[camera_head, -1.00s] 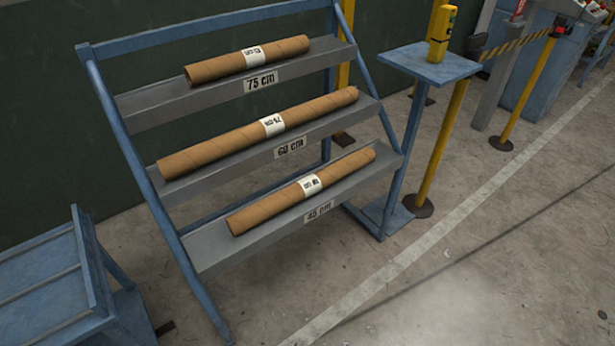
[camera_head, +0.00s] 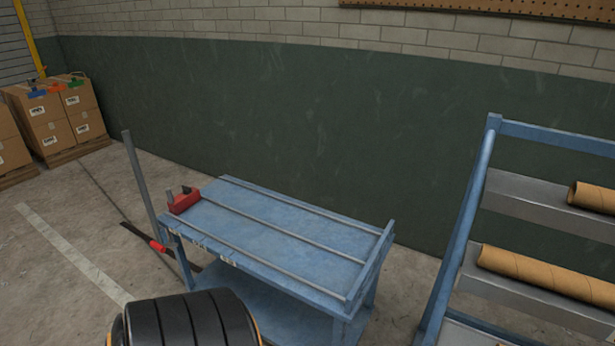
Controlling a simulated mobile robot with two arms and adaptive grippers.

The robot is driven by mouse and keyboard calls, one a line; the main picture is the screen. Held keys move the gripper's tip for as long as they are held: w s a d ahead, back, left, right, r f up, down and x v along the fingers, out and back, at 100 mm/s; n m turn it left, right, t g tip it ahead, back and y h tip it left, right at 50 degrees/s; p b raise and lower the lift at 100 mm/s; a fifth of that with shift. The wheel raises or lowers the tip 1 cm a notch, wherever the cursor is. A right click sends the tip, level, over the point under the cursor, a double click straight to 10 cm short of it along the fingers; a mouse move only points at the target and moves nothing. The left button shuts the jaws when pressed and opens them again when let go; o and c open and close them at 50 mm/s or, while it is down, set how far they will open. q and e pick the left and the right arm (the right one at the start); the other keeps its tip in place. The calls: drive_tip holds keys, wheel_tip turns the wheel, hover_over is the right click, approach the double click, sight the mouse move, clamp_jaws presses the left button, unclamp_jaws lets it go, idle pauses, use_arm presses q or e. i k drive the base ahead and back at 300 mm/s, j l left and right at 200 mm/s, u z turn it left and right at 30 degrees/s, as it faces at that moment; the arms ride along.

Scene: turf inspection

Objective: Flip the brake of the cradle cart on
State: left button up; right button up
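The cradle cart (camera_head: 285,222) is a blue table-like cart with long rails along its top and a lower shelf, standing against the green wall in the middle of the view. A grey upright bar (camera_head: 139,185) rises at its left end. A dark lever with a red part (camera_head: 158,246) sticks out low at that end, tilted. I cannot tell for sure whether it is the brake. A red block with dark knobs (camera_head: 185,201) sits on the top's left corner. Neither of my grippers is in view.
A blue rack (camera_head: 457,240) with cardboard tubes (camera_head: 545,272) stands close on the right. A black banded cylinder (camera_head: 187,322) shows at the bottom, in front of the cart. Cartons (camera_head: 56,118) stand on pallets at the far left. The floor left of the cart is clear.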

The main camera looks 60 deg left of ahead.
sight(161, 248)
drive_tip(key=u, duration=3)
